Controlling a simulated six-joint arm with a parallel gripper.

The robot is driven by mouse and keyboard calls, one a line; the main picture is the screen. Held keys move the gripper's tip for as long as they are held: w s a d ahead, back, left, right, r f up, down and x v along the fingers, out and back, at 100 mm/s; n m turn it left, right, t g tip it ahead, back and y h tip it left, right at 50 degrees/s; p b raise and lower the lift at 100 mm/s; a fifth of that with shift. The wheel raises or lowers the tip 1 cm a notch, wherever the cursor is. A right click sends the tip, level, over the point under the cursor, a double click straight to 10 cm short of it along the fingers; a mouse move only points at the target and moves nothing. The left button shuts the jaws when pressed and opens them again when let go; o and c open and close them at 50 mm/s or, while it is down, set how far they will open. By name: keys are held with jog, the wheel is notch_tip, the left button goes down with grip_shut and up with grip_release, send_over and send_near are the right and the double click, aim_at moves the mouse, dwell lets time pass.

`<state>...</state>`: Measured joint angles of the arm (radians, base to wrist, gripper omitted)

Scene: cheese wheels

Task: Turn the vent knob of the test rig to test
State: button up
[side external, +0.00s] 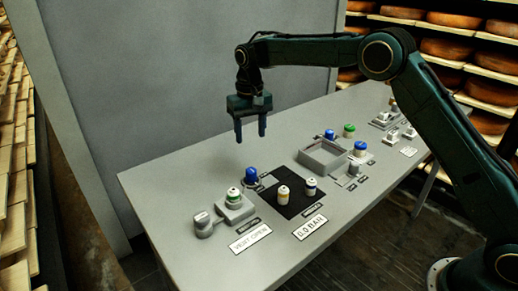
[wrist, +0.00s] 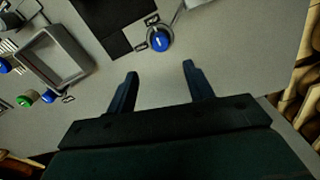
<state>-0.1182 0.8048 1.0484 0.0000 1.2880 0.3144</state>
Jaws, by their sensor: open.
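A round blue knob (side external: 251,175) stands on the grey table at the back left corner of the black mat. In the wrist view this knob (wrist: 159,40) shows a white pointer line on its top and a small dark label beside it. I take it for the vent knob, but its label is too small to read. A sign reading VENT OPEN (side external: 250,238) lies at the table's front, with a 0.0 BAR sign (side external: 311,228) to its right. My gripper (side external: 251,137) is open and empty, pointing down above the table behind the knob, apart from it.
Two small capped vials (side external: 283,194) (side external: 310,187) stand on the black mat (side external: 297,204). A white-and-green vial (side external: 234,196) sits on a grey block left of it. An open grey tray (side external: 325,157) and several capped pieces are further right. A wall stands behind the table.

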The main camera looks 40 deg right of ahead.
aim_at(251, 170)
jog(key=shift+f, duration=0.15)
jog(key=shift+f, duration=6.75)
jog(key=c, duration=1)
